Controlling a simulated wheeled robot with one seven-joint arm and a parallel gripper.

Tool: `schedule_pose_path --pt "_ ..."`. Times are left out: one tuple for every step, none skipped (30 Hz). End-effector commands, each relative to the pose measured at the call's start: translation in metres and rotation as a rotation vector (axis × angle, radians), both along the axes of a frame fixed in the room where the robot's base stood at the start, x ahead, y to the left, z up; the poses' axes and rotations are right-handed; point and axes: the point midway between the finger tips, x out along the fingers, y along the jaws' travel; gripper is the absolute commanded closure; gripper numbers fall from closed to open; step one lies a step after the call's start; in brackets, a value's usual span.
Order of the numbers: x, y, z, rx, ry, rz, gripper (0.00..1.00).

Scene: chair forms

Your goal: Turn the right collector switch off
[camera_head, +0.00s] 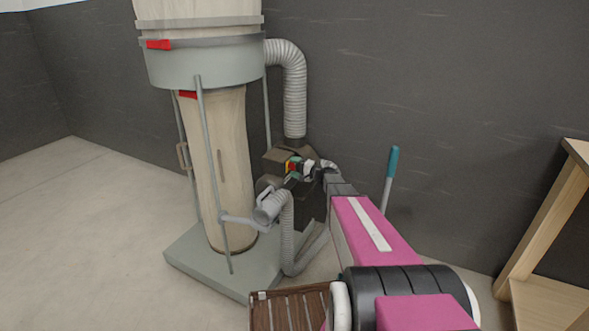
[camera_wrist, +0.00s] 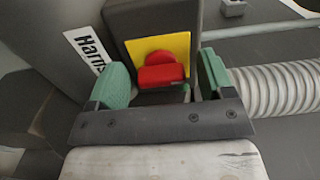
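The collector switch is a red knob (camera_wrist: 160,76) on a yellow plate (camera_wrist: 134,58), mounted on a dark box (camera_wrist: 150,18). In the head view its yellow and red (camera_head: 291,167) show small at the collector's side, partly hidden by my gripper (camera_head: 298,171). In the wrist view my gripper (camera_wrist: 163,82) is open, with one green fingertip left of the red knob and one right of it. Nothing shows held between them. I cannot tell whether the fingertips touch the knob, or which position it is in. The dust collector (camera_head: 222,150) stands upright; only one collector is in view.
A grey ribbed hose (camera_head: 295,95) drops behind the switch box, and another hose (camera_head: 288,235) curves below it. A slatted brown wooden piece (camera_head: 290,310) lies near the base plate (camera_head: 205,270). A wooden frame (camera_head: 535,235) stands at right. Floor at left is clear.

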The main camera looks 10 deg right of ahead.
Motion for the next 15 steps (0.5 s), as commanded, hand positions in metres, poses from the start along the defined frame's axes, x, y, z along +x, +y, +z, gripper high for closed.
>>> schedule_pose_path --pt "0.0 0.0 0.0 0.0 0.0 0.0 0.26" --pt "0.0 0.0 0.0 0.001 0.001 0.0 0.26" --pt "0.0 0.0 0.0 0.001 0.001 0.0 0.26" --pt "-0.001 -0.001 0.0 0.001 0.0 0.0 0.26" --pt "-0.002 -0.002 0.0 0.001 0.001 -0.001 0.26" --pt "-0.004 -0.005 0.0 0.001 0.001 -0.001 0.26" --pt "-0.005 -0.007 0.0 0.001 0.001 -0.001 0.26" --pt "-0.008 -0.01 0.0 0.001 0.001 -0.001 0.26" --pt "-0.011 -0.014 0.0 0.001 0.001 -0.002 0.26" --pt "-0.014 -0.019 0.0 0.001 0.001 -0.002 0.26" --pt "-0.018 -0.023 0.0 0.001 0.001 -0.002 0.26" --pt "-0.022 -0.029 0.0 0.001 0.001 -0.002 0.26" --pt "-0.026 -0.034 0.0 0.001 0.001 -0.002 0.26" --pt "-0.029 -0.039 0.0 0.0 0.001 -0.003 0.26" --pt "-0.034 -0.045 0.001 0.001 0.001 -0.003 0.26"
